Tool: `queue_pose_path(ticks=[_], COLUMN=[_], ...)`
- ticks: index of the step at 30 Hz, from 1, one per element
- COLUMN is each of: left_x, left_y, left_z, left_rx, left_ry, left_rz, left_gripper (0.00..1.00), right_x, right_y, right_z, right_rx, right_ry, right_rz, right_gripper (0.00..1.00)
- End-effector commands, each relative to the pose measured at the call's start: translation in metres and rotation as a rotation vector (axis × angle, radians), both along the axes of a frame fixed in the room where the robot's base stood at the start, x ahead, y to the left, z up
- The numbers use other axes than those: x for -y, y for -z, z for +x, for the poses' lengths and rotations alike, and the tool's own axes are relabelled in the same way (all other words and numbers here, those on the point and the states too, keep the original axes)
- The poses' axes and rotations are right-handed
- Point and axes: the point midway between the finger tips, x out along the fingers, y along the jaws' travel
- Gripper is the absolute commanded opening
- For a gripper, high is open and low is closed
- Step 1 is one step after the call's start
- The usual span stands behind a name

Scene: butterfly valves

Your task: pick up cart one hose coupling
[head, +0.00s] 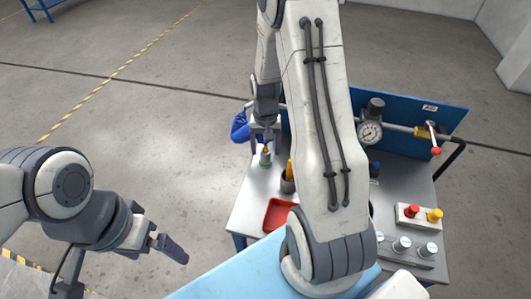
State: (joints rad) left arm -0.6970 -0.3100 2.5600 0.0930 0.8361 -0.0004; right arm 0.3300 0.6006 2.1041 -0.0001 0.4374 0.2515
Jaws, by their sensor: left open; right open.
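The cart (246,208) is a grey-topped work cart with an upright blue panel (445,112) at its back. My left gripper (170,246) is open and empty over the floor, left of the cart. My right arm hides the middle of the cart.
A dark cup (287,186) with a yellow item and a red tray (277,214) stand close to the fitting. A blue object (240,127) is at the cart's left edge. A gauge (370,133), a button box (418,222) and chrome fittings (401,245) are to the right.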

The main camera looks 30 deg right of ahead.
Motion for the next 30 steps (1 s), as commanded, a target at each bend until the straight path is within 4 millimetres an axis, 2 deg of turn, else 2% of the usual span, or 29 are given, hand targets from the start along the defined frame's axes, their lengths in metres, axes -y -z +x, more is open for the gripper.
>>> queue_pose_path(ticks=[5, 12, 13, 17, 18, 19, 26, 30], left_x=[0.0, 0.0, 0.0, 0.0, 0.0, 0.0, 0.0, 0.0], left_y=[-0.004, -0.004, -0.004, -0.004, -0.004, -0.004, -0.004, -0.002], left_z=[0.0, 0.0, 0.0, 0.0, 0.0, 0.0, 0.0, 0.0], left_rx=[0.0, 0.0, 0.0, 0.0, 0.0, 0.0, 0.0, 0.0], left_ry=[0.0, 0.0, 0.0, 0.0, 0.0, 0.0, 0.0, 0.0], left_rz=[0.0, 0.0, 0.0, 0.0, 0.0, 0.0, 0.0, 0.0], left_gripper=[1.0, 1.0, 1.0, 1.0, 1.0, 1.0, 1.0, 1.0], right_x=[0.0, 0.0, 0.0, 0.0, 0.0, 0.0, 0.0, 0.001], right_y=[0.019, 0.021, 0.021, 0.021, 0.021, 0.021, 0.02, 0.011], right_z=[-0.001, 0.0, 0.0, 0.0, 0.0, 0.0, 0.0, 0.001], right_rx=[-0.002, 0.001, 0.001, 0.001, 0.001, 0.001, 0.002, 0.005], right_ry=[0.0, 0.0, 0.0, 0.0, 0.0, 0.0, 0.0, 0.0], right_rz=[0.001, -0.001, -0.001, -0.001, -0.001, -0.001, 0.0, -0.002], right_gripper=[0.74, 0.74, 0.7, 0.2, 0.05, 0.0, 0.0, 0.0])
